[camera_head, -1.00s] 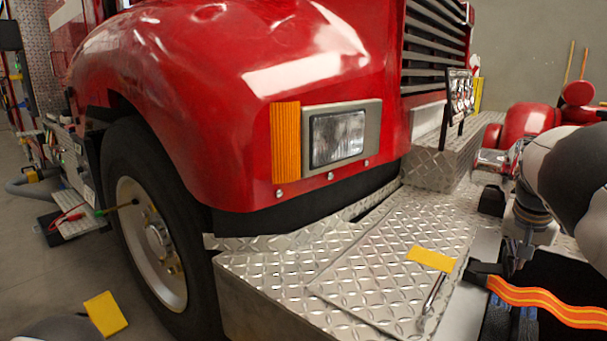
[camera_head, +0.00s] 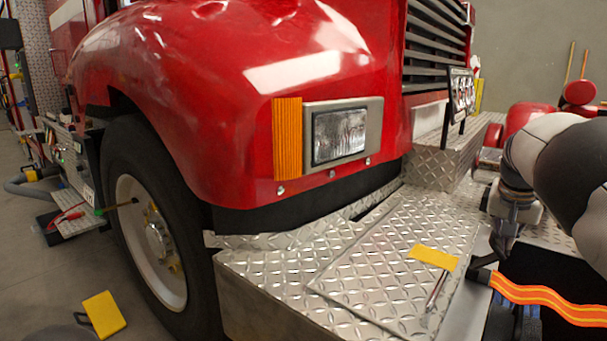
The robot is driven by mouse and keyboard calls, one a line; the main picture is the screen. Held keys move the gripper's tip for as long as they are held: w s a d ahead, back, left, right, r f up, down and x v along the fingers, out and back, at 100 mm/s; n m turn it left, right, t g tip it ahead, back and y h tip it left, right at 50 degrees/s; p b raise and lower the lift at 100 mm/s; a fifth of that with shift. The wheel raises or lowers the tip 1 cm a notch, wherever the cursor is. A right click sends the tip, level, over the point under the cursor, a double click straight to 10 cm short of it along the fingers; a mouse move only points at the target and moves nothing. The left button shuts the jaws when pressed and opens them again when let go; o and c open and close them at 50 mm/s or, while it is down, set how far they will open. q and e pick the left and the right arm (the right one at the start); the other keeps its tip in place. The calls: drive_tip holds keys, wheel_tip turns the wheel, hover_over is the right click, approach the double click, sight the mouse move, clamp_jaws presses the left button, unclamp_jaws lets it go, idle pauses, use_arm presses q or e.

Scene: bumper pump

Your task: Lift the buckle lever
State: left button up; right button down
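The orange strap (camera_head: 550,295) with yellow stripes runs in from the right edge. Its left end meets a small dark buckle (camera_head: 481,275) at the right edge of the diamond-plate bumper deck. Which part of the buckle is the lever is too small and dark to tell. My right gripper (camera_head: 501,247) points down just above and right of the buckle, close to it. I cannot tell whether they touch, and its fingers are too dark and overlapped to show their opening. My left gripper is not in view.
The diamond-plate bumper deck (camera_head: 350,262) carries a yellow tab (camera_head: 433,257) and a thin metal handle (camera_head: 435,290). The red truck fender (camera_head: 215,100) and headlight (camera_head: 339,134) stand behind. A dark opening lies under my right arm. Another yellow piece (camera_head: 103,314) is at lower left.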

drive_tip(key=shift+y, duration=0.4)
drive_tip(key=a+f, duration=0.1)
drive_tip(key=a, duration=0.1)
drive_tip(key=w+a+f, duration=0.1)
drive_tip(key=f, duration=0.1)
drive_tip(key=shift+a+f, duration=0.3)
drive_tip(key=shift+a, duration=0.05)
drive_tip(key=shift+w+a, duration=0.2)
drive_tip(key=shift+w, duration=0.05)
drive_tip(key=r, duration=0.2)
drive_tip(key=d+r+p, duration=0.1)
drive_tip(key=r, duration=0.2)
drive_tip(key=d+r+p, duration=0.1)
drive_tip(key=r, duration=0.1)
drive_tip(key=shift+r, duration=0.25)
drive_tip(key=shift+s+r, duration=0.15)
drive_tip(key=shift+r, duration=0.2)
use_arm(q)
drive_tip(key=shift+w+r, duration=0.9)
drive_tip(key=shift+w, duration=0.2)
use_arm(e)
drive_tip(key=shift+r, duration=0.1)
